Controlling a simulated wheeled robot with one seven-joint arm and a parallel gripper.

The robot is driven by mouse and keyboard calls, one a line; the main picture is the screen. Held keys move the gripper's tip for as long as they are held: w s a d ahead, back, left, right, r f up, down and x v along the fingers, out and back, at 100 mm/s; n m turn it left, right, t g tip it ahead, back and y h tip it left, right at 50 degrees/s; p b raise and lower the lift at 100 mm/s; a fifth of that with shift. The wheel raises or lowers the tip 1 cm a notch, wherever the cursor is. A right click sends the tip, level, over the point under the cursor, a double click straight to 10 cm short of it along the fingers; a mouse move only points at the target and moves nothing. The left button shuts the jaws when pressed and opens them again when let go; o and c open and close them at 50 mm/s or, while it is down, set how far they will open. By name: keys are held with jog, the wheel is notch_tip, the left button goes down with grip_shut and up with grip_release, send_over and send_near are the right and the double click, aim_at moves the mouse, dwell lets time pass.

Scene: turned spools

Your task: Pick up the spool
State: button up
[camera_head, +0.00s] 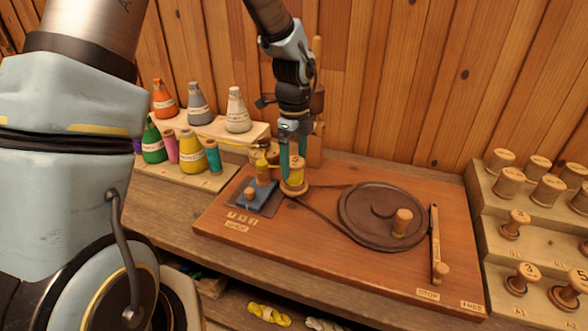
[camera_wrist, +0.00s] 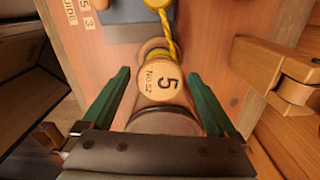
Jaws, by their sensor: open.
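The spool (camera_head: 295,185) is pale wood wound with yellow thread and stands upright on the brown winding board (camera_head: 330,255), left of the big dark wheel. In the wrist view the end of the spool (camera_wrist: 160,82) reads "5" and "No 52", and a yellow strand runs from it toward the top. My gripper (camera_head: 292,160) is open above and around the spool, its green fingers pointing down. In the wrist view my gripper (camera_wrist: 158,75) has one finger on each side of the spool, with gaps visible. The spool's lower part is partly hidden.
The dark wheel (camera_head: 365,217) with a wooden knob stands right of the spool, joined by a belt. A blue block (camera_head: 258,195) with a peg is close on its left. Thread cones (camera_head: 191,150) stand behind left. A stepped rack of spools (camera_head: 510,240) is at right.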

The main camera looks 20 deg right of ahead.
jog(key=shift+f, duration=0.8)
jog(key=shift+c, duration=0.3)
jog(key=c, duration=1.2)
